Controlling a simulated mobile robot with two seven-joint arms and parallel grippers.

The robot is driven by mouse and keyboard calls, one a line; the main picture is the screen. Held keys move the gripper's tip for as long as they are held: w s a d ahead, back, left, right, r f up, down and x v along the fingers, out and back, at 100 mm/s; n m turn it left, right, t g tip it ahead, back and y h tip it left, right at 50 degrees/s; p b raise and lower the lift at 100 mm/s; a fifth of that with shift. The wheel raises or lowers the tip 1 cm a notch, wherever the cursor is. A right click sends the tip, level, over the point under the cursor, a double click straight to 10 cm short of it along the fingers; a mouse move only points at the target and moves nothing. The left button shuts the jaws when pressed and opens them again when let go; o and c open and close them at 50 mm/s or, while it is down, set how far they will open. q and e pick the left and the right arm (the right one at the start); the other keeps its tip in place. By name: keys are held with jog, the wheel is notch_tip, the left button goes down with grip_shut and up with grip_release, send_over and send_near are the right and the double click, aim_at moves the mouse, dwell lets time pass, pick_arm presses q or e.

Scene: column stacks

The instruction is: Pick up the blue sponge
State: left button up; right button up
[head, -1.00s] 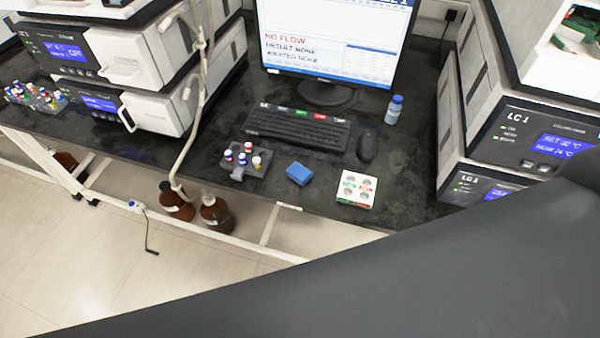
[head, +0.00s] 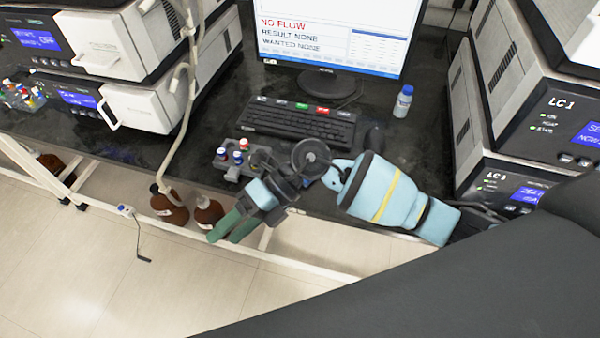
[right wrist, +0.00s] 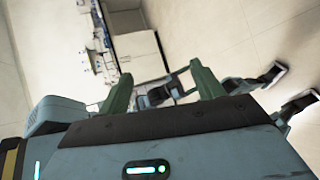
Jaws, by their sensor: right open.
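The blue sponge is not visible now; my right arm covers the part of the bench where it showed in the earlier head view. My right gripper (head: 224,236) has green fingers and is out in front of the bench's front edge, above the floor, pointing down and left. It is open, and the right wrist view shows its two fingers (right wrist: 162,80) apart with nothing held between them.
The dark bench (head: 120,145) holds a vial rack (head: 227,172), a keyboard (head: 298,125), a monitor and a small blue-capped bottle (head: 403,103). Instrument stacks stand at left and right. Brown bottles (head: 170,210) and a hanging tube are near the front edge.

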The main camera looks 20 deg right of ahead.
jog(key=w+d+t+h, duration=0.1)
jog(key=w+d+h, duration=0.3)
jog(key=d, duration=0.2)
jog(key=w+d+n+t+h+b, duration=0.1)
jog(key=w+d+h, duration=0.3)
jog(key=w+d, duration=0.1)
jog(key=w+d+t+h+b, duration=0.1)
jog(key=w+d+h, duration=0.3)
jog(key=w+d, duration=0.1)
jog(key=shift+d+r+n+t, duration=0.3)
jog(key=shift+d+t, duration=0.1)
jog(key=shift+d, duration=0.45)
jog(key=shift+w+d+r+h, duration=0.15)
jog(key=shift+d+r+h, duration=0.05)
jog(key=shift+d+h, duration=0.1)
jog(key=shift+s+f, duration=0.2)
jog(key=shift+f, duration=3.75)
jog(key=c, duration=1.1)
pick_arm(q)
jog(key=shift+s+f, duration=0.4)
jog(key=shift+f, duration=0.25)
jog(key=shift+s+f, duration=0.35)
jog(key=shift+f, duration=0.25)
pick_arm(e)
jog(key=shift+c, duration=0.2)
jog(key=shift+r, duration=0.15)
pick_arm(q)
jog(key=shift+r, duration=0.15)
pick_arm(e)
notch_tip(320, 180, up, 10)
